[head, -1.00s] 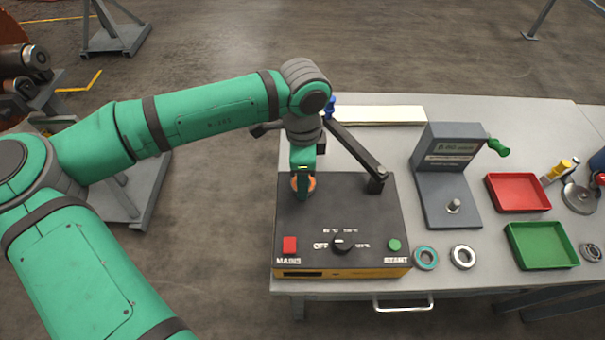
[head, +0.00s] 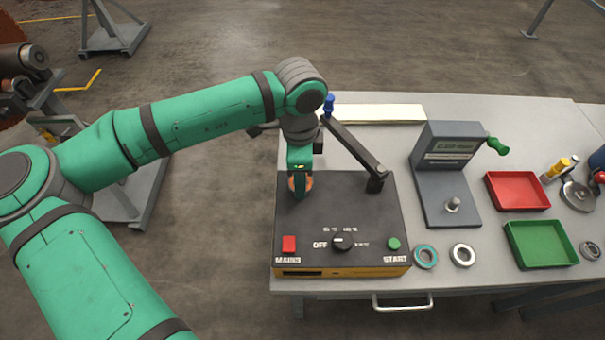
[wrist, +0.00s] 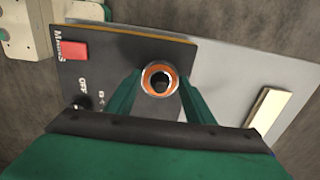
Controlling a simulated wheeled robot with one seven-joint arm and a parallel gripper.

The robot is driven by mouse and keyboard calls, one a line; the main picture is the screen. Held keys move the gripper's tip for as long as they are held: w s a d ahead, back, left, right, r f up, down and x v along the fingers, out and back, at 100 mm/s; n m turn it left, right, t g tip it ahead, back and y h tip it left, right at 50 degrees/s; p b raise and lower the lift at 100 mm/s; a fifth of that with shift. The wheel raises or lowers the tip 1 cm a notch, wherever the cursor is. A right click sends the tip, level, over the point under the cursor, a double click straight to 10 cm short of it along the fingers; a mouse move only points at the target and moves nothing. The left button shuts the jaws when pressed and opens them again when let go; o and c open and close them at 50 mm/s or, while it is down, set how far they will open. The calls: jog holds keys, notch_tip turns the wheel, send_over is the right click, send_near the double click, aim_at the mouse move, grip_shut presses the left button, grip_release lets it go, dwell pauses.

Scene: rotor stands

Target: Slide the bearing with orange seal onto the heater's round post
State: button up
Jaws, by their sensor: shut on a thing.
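The bearing with orange seal (wrist: 160,79) is between my two gripper fingers (wrist: 158,92) in the wrist view, and the fingers are shut on it. Its steel ring and orange seal surround a dark bore. In the head view the bearing (head: 308,183) shows as orange edges beside my gripper (head: 300,185), over the back left of the heater (head: 293,217). The heater is a dark-topped box with a red button, a dial and a green button. The round post is not clearly visible; I cannot tell whether the bearing is around it.
A dark swing arm (head: 352,153) rises from the heater's right side. A teal-sealed bearing (head: 425,257) and a plain bearing (head: 463,255) lie to its right. A grey press stand (head: 447,190), red tray (head: 517,206) and green tray (head: 512,240) stand farther right.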

jog(key=shift+w+d, duration=0.2)
jog(key=shift+d, duration=0.05)
dwell(0.7)
jog(key=shift+s+f, duration=0.15)
dwell(0.3)
jog(key=shift+a+f, duration=0.2)
jog(key=shift+f, duration=0.05)
jog(key=shift+d, duration=0.2)
dwell(1.2)
jog(key=o, duration=1.1)
jog(key=shift+a, duration=0.15)
jog(key=o, duration=0.5)
jog(key=shift+c, duration=0.2)
